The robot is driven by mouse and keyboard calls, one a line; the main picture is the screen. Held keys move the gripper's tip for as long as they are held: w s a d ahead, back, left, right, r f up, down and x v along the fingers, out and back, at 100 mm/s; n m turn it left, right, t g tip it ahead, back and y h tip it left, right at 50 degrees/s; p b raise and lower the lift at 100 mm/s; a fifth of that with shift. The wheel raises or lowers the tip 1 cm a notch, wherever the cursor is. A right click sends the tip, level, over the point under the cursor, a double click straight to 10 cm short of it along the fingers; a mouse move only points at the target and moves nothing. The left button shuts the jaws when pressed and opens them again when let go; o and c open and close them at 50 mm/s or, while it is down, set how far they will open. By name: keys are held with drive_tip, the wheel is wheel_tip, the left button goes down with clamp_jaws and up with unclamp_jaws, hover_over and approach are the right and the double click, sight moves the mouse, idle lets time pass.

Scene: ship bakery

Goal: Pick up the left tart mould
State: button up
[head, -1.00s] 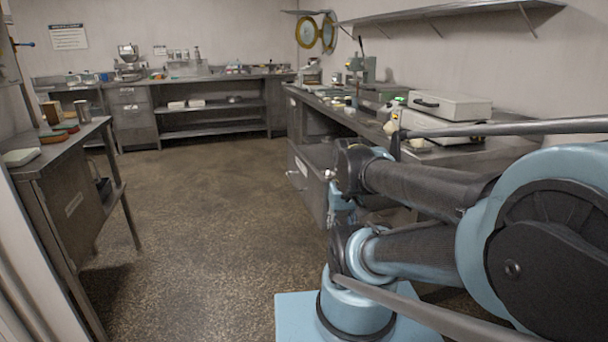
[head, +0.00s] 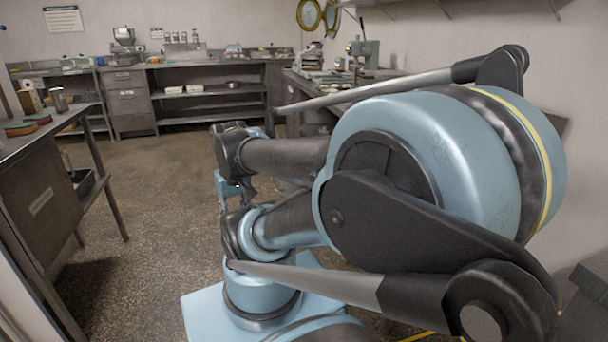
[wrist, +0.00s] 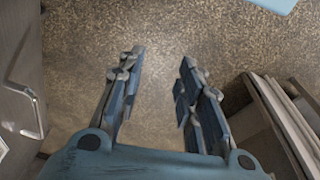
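I cannot make out a tart mould in any current view. My gripper (wrist: 158,88) is open and empty in the wrist view, with its two dark fingers apart above the speckled floor. In the head view my arm fills the right half and hides most of the right-hand counter. A part of my arm's end shows low in the middle there, and its fingers cannot be made out.
A steel table (head: 72,118) with small items stands at the left. A long back counter (head: 215,63) holds several tools. The floor (head: 160,185) between them is clear. In the wrist view, a drawer front with a handle (wrist: 30,108) is at the left and stacked boards (wrist: 285,115) at the right.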

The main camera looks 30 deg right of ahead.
drive_tip(key=o, duration=1.1)
drive_tip(key=shift+s+d+r+m, duration=0.1)
drive_tip(key=shift+r+m, duration=0.3)
drive_tip(key=shift+r, duration=0.4)
drive_tip(key=w+d+r+m, duration=1.1)
drive_tip(key=w+d+m, duration=0.3)
drive_tip(key=w, duration=0.1)
drive_tip(key=w+d+m, duration=0.1)
drive_tip(key=d+m, duration=0.1)
drive_tip(key=d, duration=0.1)
drive_tip(key=w+d+m, duration=0.2)
drive_tip(key=d, duration=0.2)
drive_tip(key=w+d+r+m+g, duration=0.1)
drive_tip(key=d+m, duration=0.2)
drive_tip(key=d, duration=0.1)
drive_tip(key=shift+w+d, duration=0.25)
drive_tip(key=shift+w, duration=0.05)
drive_tip(key=w+d+f+m, duration=0.2)
drive_tip(key=d+m, duration=0.6)
drive_tip(key=d, duration=0.8)
drive_tip(key=shift+y, duration=0.4)
drive_tip(key=f, duration=0.5)
drive_tip(key=w+a+f, duration=0.1)
drive_tip(key=f, duration=1.1)
drive_tip(key=shift+w+a, duration=0.15)
drive_tip(key=shift+a, duration=0.05)
